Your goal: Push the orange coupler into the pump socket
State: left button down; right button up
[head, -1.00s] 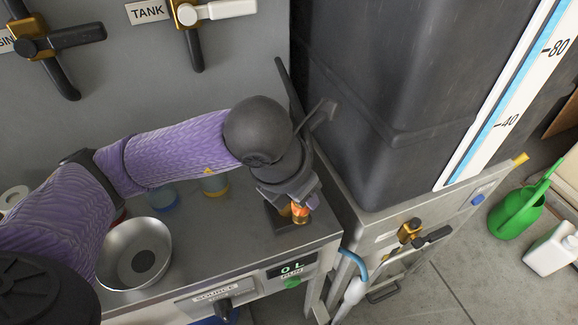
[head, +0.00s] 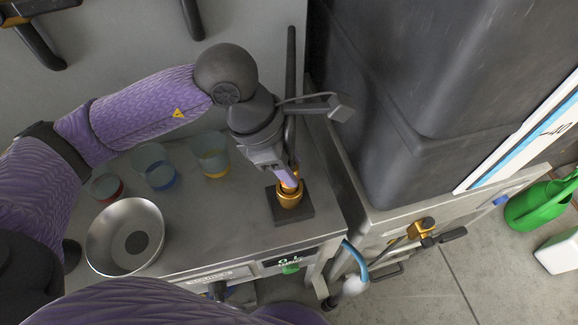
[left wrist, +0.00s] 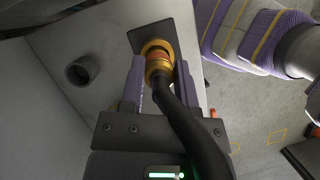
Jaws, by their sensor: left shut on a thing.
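My left gripper (head: 287,181) is shut on the orange coupler (head: 290,184), just above the pump socket. The coupler also shows between the fingers in the left wrist view (left wrist: 158,66), on the end of a black hose (left wrist: 188,125). The brass pump socket (head: 290,201) stands on a dark square plate (head: 304,213) near the front right of the steel bench. In the left wrist view the brass ring (left wrist: 155,46) lines up with the coupler and seems to meet it. I cannot tell how deep the coupler sits. My right gripper is not in view.
A metal bowl (head: 125,237) and several cups, one with yellow liquid (head: 211,155), stand left on the bench (head: 225,225). A large dark tank (head: 400,90) rises close on the right. A display (head: 290,260) is on the bench front. A green watering can (head: 540,203) stands on the floor.

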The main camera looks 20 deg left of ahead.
pick_arm(q)
jog(key=shift+f, duration=0.45)
jog(key=shift+r, duration=0.1)
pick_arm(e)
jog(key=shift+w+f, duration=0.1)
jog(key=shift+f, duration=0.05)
pick_arm(q)
jog(key=shift+f, duration=0.2)
jog(key=shift+c, duration=1.7)
grip_release()
jog(key=shift+r, duration=0.1)
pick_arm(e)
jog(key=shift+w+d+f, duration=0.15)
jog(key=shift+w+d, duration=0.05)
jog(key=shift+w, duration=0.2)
